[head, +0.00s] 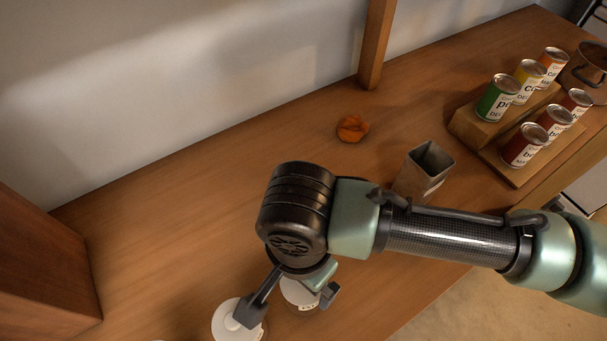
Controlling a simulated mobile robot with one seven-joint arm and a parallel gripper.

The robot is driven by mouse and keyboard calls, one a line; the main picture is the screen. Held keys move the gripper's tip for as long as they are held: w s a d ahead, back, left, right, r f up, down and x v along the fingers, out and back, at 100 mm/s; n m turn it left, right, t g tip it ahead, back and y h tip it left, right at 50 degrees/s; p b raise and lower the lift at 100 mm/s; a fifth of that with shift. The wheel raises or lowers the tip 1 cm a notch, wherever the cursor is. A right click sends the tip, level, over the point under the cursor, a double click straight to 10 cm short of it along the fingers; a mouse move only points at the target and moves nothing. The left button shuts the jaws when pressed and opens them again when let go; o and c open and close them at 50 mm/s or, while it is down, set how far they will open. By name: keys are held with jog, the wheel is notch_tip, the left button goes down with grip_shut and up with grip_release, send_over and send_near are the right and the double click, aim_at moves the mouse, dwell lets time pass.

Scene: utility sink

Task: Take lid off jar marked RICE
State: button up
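Two jars with white lids stand at the bottom of the head view. One white lid (226,322) is at the lower left, partly covered by a finger of my gripper. The other white lid (299,293) is under my gripper, mostly hidden by it. No RICE marking can be read on either jar, so I cannot tell which one is RICE. My gripper (289,304) points down over the jars with its two fingers spread apart. Nothing shows held between them. Whether a finger touches a lid cannot be told.
An orange-brown lump (352,128) lies near a wooden post (376,45). Several cans stand on a stepped wooden rack (476,130), with a pot (586,68) behind. The counter's left middle is clear.

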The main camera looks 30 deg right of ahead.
jog(key=shift+f, duration=0.15)
jog(key=c, duration=0.9)
jog(key=shift+c, duration=0.6)
